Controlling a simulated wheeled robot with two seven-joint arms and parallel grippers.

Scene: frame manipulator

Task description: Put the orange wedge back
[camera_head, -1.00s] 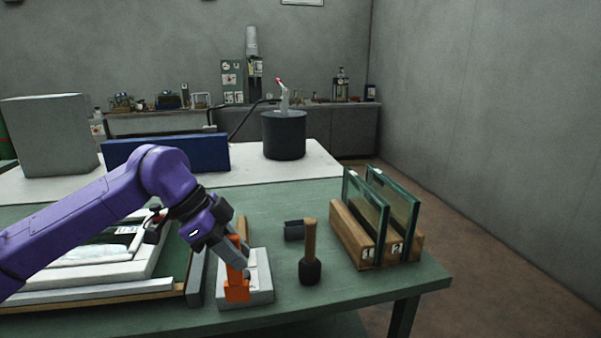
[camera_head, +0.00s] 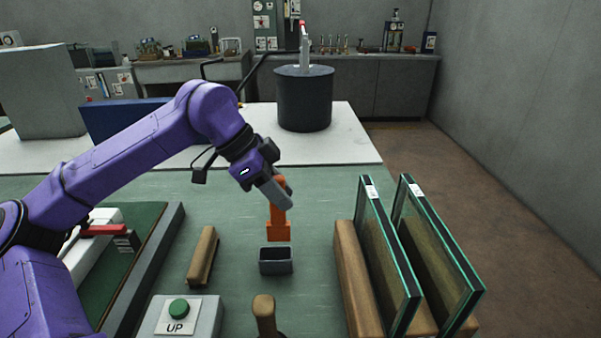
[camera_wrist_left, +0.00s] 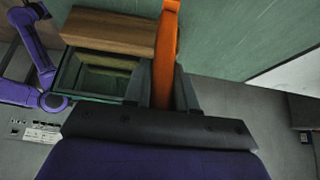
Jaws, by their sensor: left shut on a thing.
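My left gripper (camera_head: 275,192) is shut on the upper part of the orange wedge (camera_head: 278,226). The wedge hangs upright, with its wider foot down, just behind a small dark open-topped holder (camera_head: 276,262) in the head view. I cannot tell how high above the table its foot is. In the left wrist view the orange wedge (camera_wrist_left: 166,50) stands between the two fingers (camera_wrist_left: 160,88). My right gripper is not in view.
Two glass panes (camera_head: 388,262) stand in a wooden rack (camera_head: 352,285) at the right. A wooden bar (camera_head: 203,256), a box with a green UP button (camera_head: 181,322) and a wooden handle (camera_head: 265,312) are nearby. The green table (camera_head: 320,190) is clear behind the holder.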

